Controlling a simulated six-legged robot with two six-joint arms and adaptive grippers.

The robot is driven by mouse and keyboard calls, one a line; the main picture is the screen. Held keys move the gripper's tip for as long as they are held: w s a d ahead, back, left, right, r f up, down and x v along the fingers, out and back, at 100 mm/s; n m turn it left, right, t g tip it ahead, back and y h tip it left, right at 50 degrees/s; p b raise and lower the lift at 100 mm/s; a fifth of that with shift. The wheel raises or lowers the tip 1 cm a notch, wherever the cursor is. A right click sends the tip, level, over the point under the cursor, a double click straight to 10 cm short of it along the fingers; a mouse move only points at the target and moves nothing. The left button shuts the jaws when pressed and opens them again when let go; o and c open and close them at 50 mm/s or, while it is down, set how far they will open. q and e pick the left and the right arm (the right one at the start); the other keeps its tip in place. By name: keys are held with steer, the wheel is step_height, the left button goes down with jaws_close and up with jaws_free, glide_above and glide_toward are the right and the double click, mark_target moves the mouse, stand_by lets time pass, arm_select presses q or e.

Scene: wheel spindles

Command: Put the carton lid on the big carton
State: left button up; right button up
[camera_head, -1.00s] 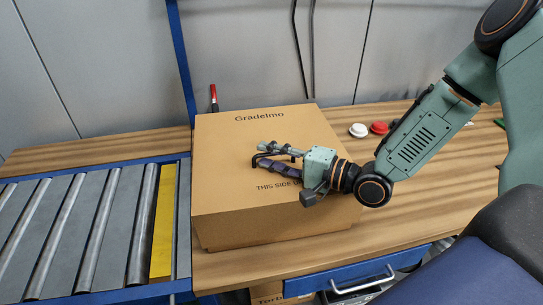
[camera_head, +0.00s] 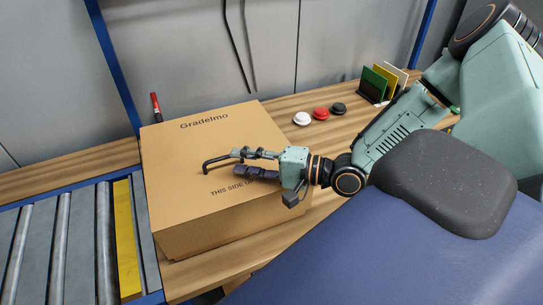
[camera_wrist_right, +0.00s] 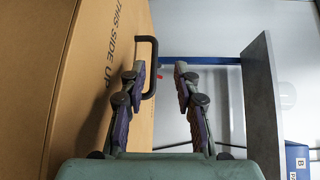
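The big carton (camera_head: 215,240) stands on the wooden table, with the brown carton lid (camera_head: 180,165) seated over its top. The lid reads "Gradelmo" and "THIS SIDE UP" and has a black bar handle (camera_head: 212,163), partly hidden by my gripper. My right gripper (camera_head: 238,163) is low over the lid at the handle. In the right wrist view, its fingers (camera_wrist_right: 160,70) are spread apart, with the near part of the handle (camera_wrist_right: 154,55) between them and no clear grip on it. The lid also fills the left of that view (camera_wrist_right: 60,60). My left gripper is out of view.
A roller conveyor (camera_head: 60,240) with a yellow strip adjoins the table at left. A red-topped marker-like item (camera_head: 155,103) stands behind the carton.

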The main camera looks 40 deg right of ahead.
steer(key=p+v, duration=0.1)
steer(key=v, duration=0.1)
steer(key=p+v, duration=0.2)
steer(key=shift+s+d+r+p, duration=0.2)
steer(key=shift+s+r+p, duration=0.05)
steer(key=shift+s+p, duration=0.05)
steer(key=shift+s+d+f+p, duration=0.1)
steer(key=shift+s+d+p, duration=0.2)
steer(key=shift+s+p, duration=0.15)
